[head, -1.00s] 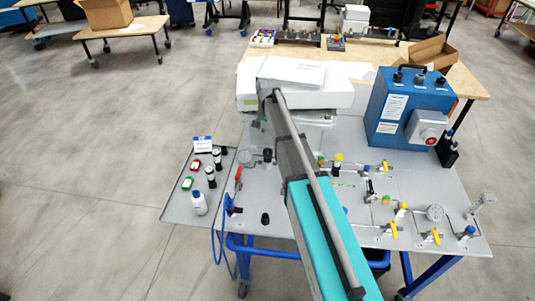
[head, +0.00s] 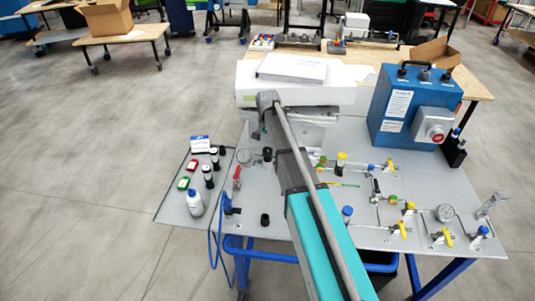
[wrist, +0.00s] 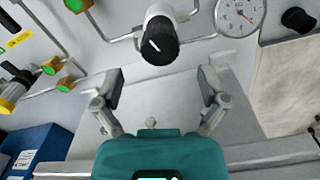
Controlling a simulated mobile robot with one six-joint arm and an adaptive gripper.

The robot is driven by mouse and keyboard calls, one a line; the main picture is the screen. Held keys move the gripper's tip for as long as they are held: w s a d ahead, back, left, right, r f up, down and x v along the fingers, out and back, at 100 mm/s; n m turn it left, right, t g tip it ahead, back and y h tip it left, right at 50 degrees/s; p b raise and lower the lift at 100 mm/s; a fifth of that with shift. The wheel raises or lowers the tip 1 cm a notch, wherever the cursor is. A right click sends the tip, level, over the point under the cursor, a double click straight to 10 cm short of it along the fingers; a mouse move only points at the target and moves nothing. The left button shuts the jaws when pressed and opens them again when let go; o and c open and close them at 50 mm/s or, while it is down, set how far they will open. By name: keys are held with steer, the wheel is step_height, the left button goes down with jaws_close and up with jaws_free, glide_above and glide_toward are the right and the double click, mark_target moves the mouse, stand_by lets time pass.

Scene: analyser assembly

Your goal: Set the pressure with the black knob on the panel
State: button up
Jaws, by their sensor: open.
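The black knob (wrist: 160,46) with a white pointer line sits on a pale round body at the top middle of the wrist view. In the head view it (head: 267,153) stands on the grey panel (head: 300,232), left of my arm. My gripper (wrist: 160,80) is open and empty, its two fingers spread wide. The knob lies beyond the fingertips, roughly centred between them, and nothing shows touching it. In the wrist view a round dial gauge (wrist: 240,14) is right of the knob; its reading is too small to tell. In the head view my arm hides most of the gripper.
Green-capped fittings (wrist: 64,87) and tubing are left of the knob in the wrist view. Another black knob-like part (wrist: 298,20) is at the right. A blue box (head: 414,105) and white casing (head: 300,95) stand behind. A tray (head: 172,208) with bottles is at the left.

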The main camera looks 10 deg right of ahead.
mark_target(268, 150)
steer(key=shift+f+b, duration=1.8)
steer(key=shift+f, duration=0.25)
steer(key=c, duration=1.1)
steer(key=shift+c, duration=0.2)
steer(key=shift+n, duration=2.2)
